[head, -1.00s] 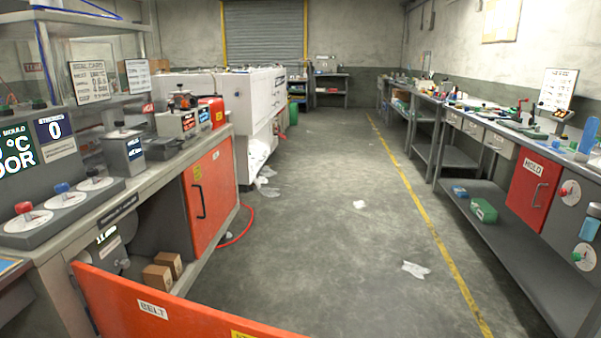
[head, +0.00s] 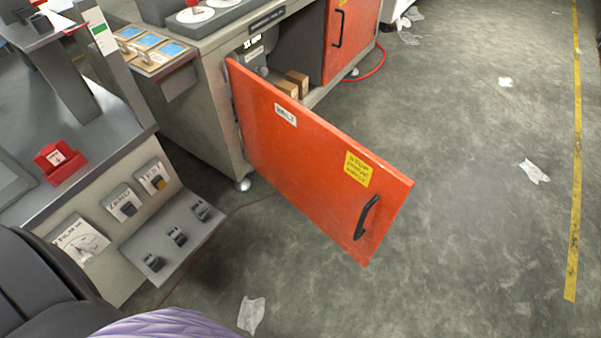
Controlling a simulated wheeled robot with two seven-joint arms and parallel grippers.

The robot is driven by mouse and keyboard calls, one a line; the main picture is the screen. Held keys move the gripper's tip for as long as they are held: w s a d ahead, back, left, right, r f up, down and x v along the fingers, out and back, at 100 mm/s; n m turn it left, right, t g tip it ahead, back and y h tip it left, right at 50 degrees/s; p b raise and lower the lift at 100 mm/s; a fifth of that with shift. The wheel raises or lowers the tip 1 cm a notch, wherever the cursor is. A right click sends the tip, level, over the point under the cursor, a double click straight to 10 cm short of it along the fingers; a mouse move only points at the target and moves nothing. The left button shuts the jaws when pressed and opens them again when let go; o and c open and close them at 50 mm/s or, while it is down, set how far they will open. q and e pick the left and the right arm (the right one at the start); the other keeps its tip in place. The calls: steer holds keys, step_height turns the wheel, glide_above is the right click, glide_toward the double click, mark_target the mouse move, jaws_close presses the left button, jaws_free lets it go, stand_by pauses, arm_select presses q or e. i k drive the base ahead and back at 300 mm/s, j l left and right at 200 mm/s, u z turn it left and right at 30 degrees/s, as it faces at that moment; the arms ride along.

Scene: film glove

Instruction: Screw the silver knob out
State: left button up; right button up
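I cannot make out a silver knob for certain. An orange door (head: 310,160) labelled BELT stands open from the left bench, with a black handle (head: 367,217) and a yellow sticker (head: 357,169). Behind it, inside the open cabinet, a grey unit (head: 254,56) with a small lit display shows in part. The door hides the lower part of that cabinet. Neither of my grippers is in view.
Brown boxes (head: 297,80) lie in the cabinet. A grey console (head: 110,215) with switches and a red holder (head: 60,162) stands at the left. A red hose (head: 372,66) and white scraps (head: 534,171) lie on the floor.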

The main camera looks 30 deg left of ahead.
mark_target(264, 71)
steer(key=i+j+u, duration=0.1)
steer(key=u, duration=0.3)
steer(key=i+j+u, duration=0.1)
steer(key=u, duration=0.3)
steer(key=i+j+u, duration=0.1)
steer(key=u, duration=0.35)
steer(key=i+l, duration=0.05)
